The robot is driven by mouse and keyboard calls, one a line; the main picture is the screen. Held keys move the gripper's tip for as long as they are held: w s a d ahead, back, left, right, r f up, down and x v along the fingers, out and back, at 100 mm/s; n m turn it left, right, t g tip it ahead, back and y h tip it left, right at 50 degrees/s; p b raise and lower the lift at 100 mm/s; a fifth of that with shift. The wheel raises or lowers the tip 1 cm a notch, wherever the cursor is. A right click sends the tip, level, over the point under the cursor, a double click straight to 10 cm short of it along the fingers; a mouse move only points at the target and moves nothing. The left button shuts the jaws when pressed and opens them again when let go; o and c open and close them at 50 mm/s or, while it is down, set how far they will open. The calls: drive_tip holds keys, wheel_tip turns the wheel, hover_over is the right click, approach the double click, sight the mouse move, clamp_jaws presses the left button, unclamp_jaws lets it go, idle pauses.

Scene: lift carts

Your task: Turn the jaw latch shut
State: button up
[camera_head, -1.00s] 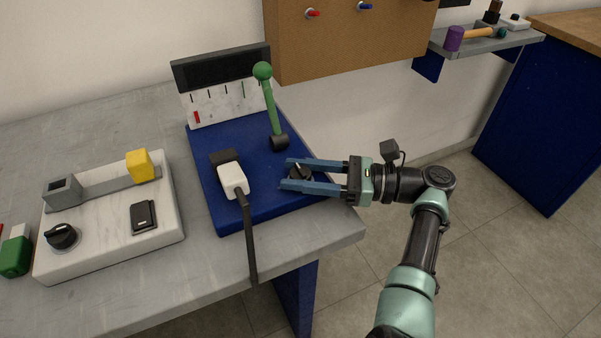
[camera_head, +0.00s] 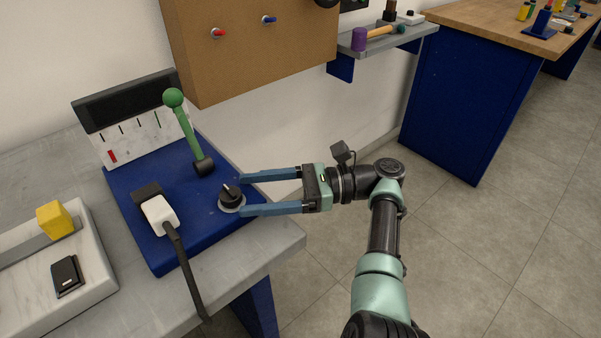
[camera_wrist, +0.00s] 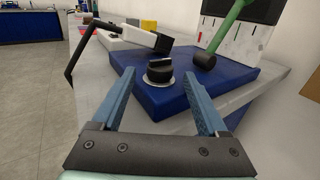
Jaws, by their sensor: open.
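The jaw latch appears to be the black round knob (camera_head: 231,195) with a raised grip on a light disc, at the near right corner of the blue base (camera_head: 165,243). It also shows in the wrist view (camera_wrist: 159,72), centred a little beyond my fingertips. My gripper (camera_head: 243,194) is level and open, with its two blue fingers pointing at the knob. The fingertips lie at the knob's near edge, one to each side, and the jaws hold nothing. I cannot tell from the knob whether the latch is shut.
A green-balled lever (camera_head: 184,125) stands behind the knob. A marble board (camera_head: 92,291) with a yellow block (camera_head: 55,219) is farther left. Floor to the right is clear.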

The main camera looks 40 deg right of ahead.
drive_tip(key=b+v, duration=0.1)
drive_tip(key=v, duration=0.7)
drive_tip(key=shift+d+b, duration=0.15)
drive_tip(key=shift+b, duration=0.2)
drive_tip(key=shift+s, duration=0.15)
